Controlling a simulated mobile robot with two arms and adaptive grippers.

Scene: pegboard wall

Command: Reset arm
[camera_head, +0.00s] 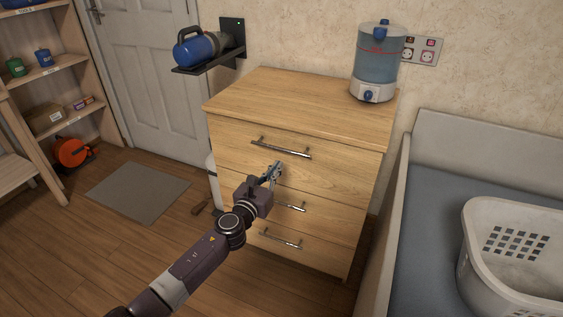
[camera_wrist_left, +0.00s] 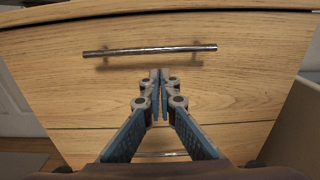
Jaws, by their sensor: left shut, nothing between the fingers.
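My left gripper (camera_head: 274,172) is in front of the wooden dresser (camera_head: 300,95), below the top drawer's handle. It is shut and empty. In the left wrist view the gripper (camera_wrist_left: 160,80) has its fingertips together, just below a metal handle (camera_wrist_left: 150,50) and apart from it in the picture. The top drawer handle (camera_head: 281,147) is clear of the fingers in the head view. The middle handle (camera_head: 290,206) is partly hidden behind my left arm. The drawers look closed. My right gripper is in neither view.
A water dispenser (camera_head: 379,62) stands on the dresser's right end. A blue handheld device (camera_head: 205,47) rests on a wall shelf. A bed-like frame (camera_head: 400,190) with a white basket (camera_head: 515,250) is at the right. Floor at the left holds a grey mat (camera_head: 138,191).

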